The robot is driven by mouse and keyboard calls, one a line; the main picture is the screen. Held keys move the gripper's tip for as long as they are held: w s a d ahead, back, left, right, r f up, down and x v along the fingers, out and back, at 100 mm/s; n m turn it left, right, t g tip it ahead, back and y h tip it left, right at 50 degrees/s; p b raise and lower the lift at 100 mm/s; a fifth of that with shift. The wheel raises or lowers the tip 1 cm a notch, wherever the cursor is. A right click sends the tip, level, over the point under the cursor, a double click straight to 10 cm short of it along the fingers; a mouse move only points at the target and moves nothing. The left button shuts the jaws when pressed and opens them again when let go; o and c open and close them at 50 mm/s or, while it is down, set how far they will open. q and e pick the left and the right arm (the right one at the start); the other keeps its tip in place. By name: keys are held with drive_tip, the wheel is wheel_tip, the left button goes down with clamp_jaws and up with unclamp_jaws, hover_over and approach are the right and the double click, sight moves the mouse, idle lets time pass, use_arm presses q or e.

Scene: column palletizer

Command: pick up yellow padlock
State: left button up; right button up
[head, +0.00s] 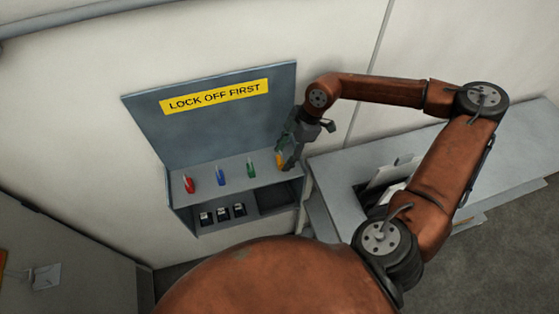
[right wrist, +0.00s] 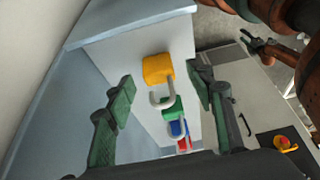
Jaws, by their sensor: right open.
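The yellow padlock (head: 279,160) is at the right end of a row on the grey shelf (head: 223,179) under the "LOCK OFF FIRST" sign. My right gripper (head: 292,160) is at that padlock and partly covers it in the head view. In the right wrist view the yellow padlock (right wrist: 158,69) with its pale shackle lies ahead, between the lines of the two open green fingers (right wrist: 160,90). Gaps show on both sides, and no grip on it is seen.
Green (head: 251,168), blue (head: 220,176) and red (head: 189,184) padlocks stand left of the yellow one. Below is a compartment with black-and-white items (head: 222,213). A grey bench (head: 450,165) is on the right. The blue-grey back panel (head: 215,122) rises behind the shelf.

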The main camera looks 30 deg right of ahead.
drive_tip(key=shift+x, duration=1.45)
drive_tip(key=shift+w, duration=0.1)
drive_tip(key=c, duration=1.3)
